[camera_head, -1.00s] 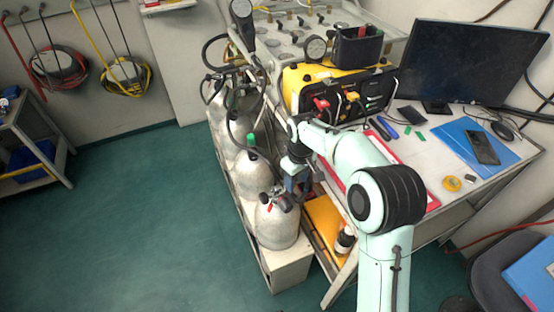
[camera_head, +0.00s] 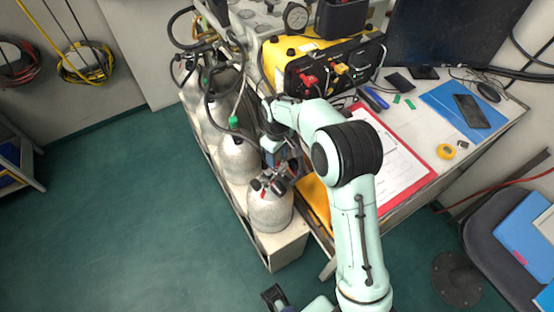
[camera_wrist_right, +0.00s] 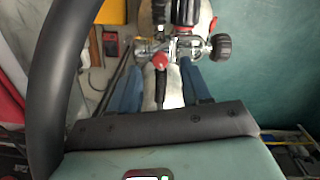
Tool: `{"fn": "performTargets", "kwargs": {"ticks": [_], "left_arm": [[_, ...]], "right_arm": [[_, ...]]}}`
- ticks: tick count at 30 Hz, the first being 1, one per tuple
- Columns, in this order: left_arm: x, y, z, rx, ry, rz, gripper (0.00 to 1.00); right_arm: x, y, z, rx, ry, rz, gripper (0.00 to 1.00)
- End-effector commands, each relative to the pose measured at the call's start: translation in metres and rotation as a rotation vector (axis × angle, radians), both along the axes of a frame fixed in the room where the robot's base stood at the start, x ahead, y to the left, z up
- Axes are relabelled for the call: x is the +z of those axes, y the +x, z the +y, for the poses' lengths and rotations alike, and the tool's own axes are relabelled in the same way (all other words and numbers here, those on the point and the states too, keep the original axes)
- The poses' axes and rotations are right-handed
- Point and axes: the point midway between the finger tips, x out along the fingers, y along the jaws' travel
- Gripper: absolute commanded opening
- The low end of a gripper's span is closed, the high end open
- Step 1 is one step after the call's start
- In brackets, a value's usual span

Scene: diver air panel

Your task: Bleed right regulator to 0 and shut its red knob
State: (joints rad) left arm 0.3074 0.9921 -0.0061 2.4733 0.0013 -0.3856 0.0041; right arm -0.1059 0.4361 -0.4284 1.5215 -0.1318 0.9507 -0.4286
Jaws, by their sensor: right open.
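The nearest silver cylinder (camera_head: 270,212) carries a metal valve with a regulator (camera_head: 279,182) and small red parts. In the right wrist view, a round red knob (camera_wrist_right: 160,62) sits on the valve body, with a black knob (camera_wrist_right: 221,47) to its right. My right gripper (camera_head: 280,168) is over this valve in the head view. Its two blue fingers (camera_wrist_right: 162,82) are apart in the wrist view, one on each side of the red knob, not closed on it. Contact cannot be told. A dark gripper part (camera_head: 275,297), apparently my left, shows at the bottom edge, mostly cut off.
More cylinders (camera_head: 238,158) stand in a row behind, in a pale rack, with hoses above. A yellow air panel (camera_head: 322,65) and a red-edged clipboard (camera_head: 392,168) are on the bench to the right. The green floor (camera_head: 120,220) on the left is clear.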

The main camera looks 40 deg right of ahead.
Motion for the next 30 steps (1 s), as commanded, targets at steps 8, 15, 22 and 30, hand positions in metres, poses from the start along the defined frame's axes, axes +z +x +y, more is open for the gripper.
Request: {"fn": "performTargets", "kwargs": {"ticks": [8, 15, 22, 30], "left_arm": [[-0.002, 0.0, 0.0, 0.0, 0.0, 0.0, 0.43], [-0.002, 0.0, 0.0, 0.0, 0.0, 0.0, 0.43], [-0.002, 0.0, 0.0, 0.0, 0.0, 0.0, 0.43], [-0.001, 0.0, 0.0, 0.0, 0.0, 0.0, 0.43]], "right_arm": [[-0.024, 0.0, 0.0, 0.0, 0.0, 0.0, 0.48], [-0.024, 0.0, 0.0, 0.0, 0.0, 0.0, 0.48], [-0.024, 0.0, 0.0, 0.0, 0.0, 0.0, 0.0], [-0.024, 0.0, 0.0, -0.021, 0.0, -0.001, 0.0]]}}
